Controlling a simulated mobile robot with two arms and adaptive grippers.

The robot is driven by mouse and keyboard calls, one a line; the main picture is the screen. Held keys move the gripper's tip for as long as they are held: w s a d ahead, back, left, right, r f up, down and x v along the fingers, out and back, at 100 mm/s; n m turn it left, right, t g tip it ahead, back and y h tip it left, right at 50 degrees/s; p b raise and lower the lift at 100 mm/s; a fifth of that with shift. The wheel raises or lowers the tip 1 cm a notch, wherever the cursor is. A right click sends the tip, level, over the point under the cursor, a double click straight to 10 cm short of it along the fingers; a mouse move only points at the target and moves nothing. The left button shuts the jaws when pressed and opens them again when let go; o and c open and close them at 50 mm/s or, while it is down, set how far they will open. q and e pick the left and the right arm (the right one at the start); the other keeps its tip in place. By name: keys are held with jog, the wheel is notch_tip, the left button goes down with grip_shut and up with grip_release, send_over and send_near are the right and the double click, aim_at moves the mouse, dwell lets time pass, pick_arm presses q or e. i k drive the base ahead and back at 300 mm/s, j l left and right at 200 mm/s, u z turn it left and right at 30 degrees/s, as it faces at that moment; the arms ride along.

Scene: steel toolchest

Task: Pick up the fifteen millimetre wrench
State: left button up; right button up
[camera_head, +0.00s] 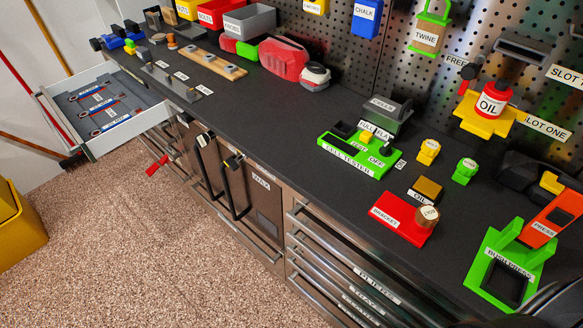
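The fifteen millimetre wrench cannot be singled out, because the size markings are too small to read. Several wrenches lie in a pulled-out light grey drawer (151,118) at the left, each in its own slot beside a white label. A far wrench (84,91), a middle wrench (95,107) and a near wrench (110,127) show there, lying flat. Neither of my grippers can be made out. A dark shape enters at the lower right corner, but I cannot tell what it is.
The dark worktop (290,120) runs diagonally, crowded with a green cell tester (350,160), a red bracket (400,220) and a green bush press (510,265). Black vertical handles (207,170) stick out from the cabinet front. A yellow bin (20,235) stands at the left. The speckled floor is clear.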

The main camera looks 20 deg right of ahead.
aim_at(93, 90)
jog(key=k+l, duration=0.85)
jog(key=i+j, duration=0.55)
jog(key=j, duration=0.15)
jog(key=i+j, duration=0.55)
jog(key=j, duration=0.15)
jog(key=i+j+z, duration=0.1)
jog(key=z, duration=0.25)
jog(key=i+j+z, duration=0.1)
jog(key=j+z, duration=0.25)
jog(key=l, duration=0.1)
